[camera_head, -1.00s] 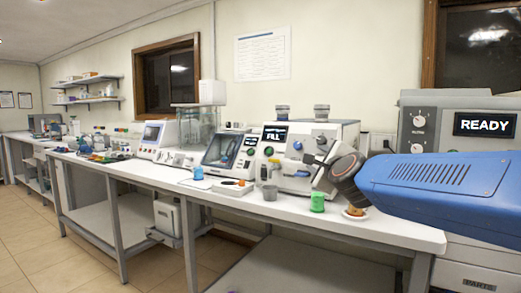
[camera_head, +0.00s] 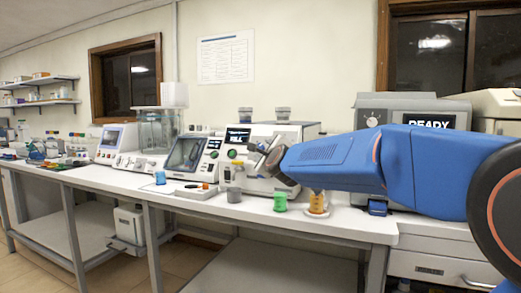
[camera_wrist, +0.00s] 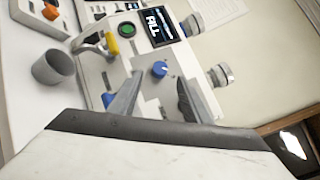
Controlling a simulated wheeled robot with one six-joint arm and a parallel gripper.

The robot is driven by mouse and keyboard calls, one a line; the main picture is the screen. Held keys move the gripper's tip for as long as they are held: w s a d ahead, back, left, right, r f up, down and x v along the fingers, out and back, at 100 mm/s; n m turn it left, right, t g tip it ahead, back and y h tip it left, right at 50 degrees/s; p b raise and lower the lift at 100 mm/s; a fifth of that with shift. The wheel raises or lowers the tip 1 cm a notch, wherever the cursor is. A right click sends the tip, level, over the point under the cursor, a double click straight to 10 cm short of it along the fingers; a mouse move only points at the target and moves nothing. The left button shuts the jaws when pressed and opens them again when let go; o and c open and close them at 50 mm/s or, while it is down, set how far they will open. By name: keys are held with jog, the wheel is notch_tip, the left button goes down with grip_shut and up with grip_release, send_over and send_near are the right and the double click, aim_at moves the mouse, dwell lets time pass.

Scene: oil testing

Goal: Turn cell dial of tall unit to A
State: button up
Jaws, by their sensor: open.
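The boxy unit with a FILL display (camera_head: 237,136) and two knobs on top stands on the bench. In the wrist view its pale front (camera_wrist: 95,72) carries a green button (camera_wrist: 127,30), a yellow-tipped lever (camera_wrist: 112,45) and a blue dial (camera_wrist: 160,69). I cannot read any letters around the dial. My gripper (camera_wrist: 163,82) is open, with its fingers on either side below the dial in the picture. Contact cannot be told. In the head view my gripper (camera_head: 262,158) is at the unit's front, and my blue arm hides the unit's right part.
A grey cup (camera_head: 234,194), a green container (camera_head: 280,202) and an amber beaker (camera_head: 317,202) stand near the bench edge. A smaller unit with a slanted window (camera_head: 187,153) is on the left. A grey READY machine (camera_head: 368,104) stands to the right, partly behind my arm.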

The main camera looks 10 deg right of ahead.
aim_at(260, 147)
jog(key=shift+w+d, duration=0.1)
jog(key=shift+w, duration=3)
jog(key=c, duration=1)
